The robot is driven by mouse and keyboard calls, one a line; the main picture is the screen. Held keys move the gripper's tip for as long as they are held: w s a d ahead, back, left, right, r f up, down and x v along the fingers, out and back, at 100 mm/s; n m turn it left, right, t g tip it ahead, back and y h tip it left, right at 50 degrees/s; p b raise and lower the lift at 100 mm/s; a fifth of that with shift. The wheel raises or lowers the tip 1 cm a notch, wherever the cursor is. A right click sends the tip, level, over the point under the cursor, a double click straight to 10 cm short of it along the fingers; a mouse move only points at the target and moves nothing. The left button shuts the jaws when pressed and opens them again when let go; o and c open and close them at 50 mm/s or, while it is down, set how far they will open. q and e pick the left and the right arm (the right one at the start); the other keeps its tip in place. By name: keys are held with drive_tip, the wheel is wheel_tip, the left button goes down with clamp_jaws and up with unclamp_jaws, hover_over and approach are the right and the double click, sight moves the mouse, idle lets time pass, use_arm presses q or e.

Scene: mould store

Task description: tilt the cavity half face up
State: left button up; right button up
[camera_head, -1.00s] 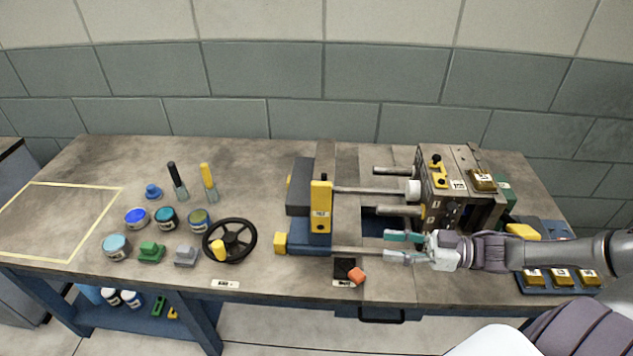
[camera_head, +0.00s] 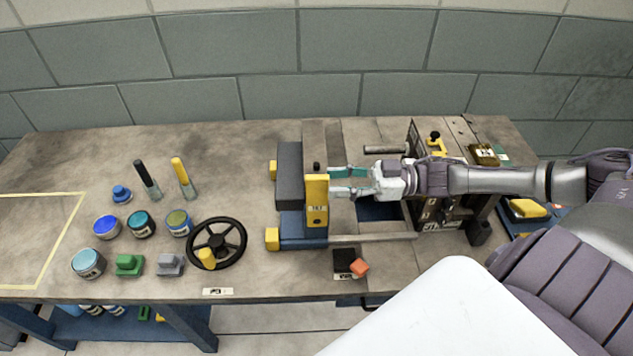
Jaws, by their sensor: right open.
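The mould tooling stands in two parts on the bench. On the right is a brown-grey metal block (camera_head: 437,212) with a yellow bracket (camera_head: 434,143) on top, partly hidden by my right arm. I cannot tell for sure which is the cavity half. My right gripper (camera_head: 346,181) is open, its teal fingers pointing left, just right of the yellow upright. Contact cannot be made out. My left gripper is out of view.
Metal rods (camera_head: 370,238) span the gap between the two parts. A black handwheel (camera_head: 217,243) stands left, beside several paint pots (camera_head: 88,263). The yellow-outlined area (camera_head: 40,280) at far left is clear.

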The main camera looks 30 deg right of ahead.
drive_tip(key=x, duration=0.4)
drive_tip(key=shift+w+a, duration=0.15)
drive_tip(key=shift+a, duration=0.15)
drive_tip(key=c, duration=0.6)
clamp_jaws()
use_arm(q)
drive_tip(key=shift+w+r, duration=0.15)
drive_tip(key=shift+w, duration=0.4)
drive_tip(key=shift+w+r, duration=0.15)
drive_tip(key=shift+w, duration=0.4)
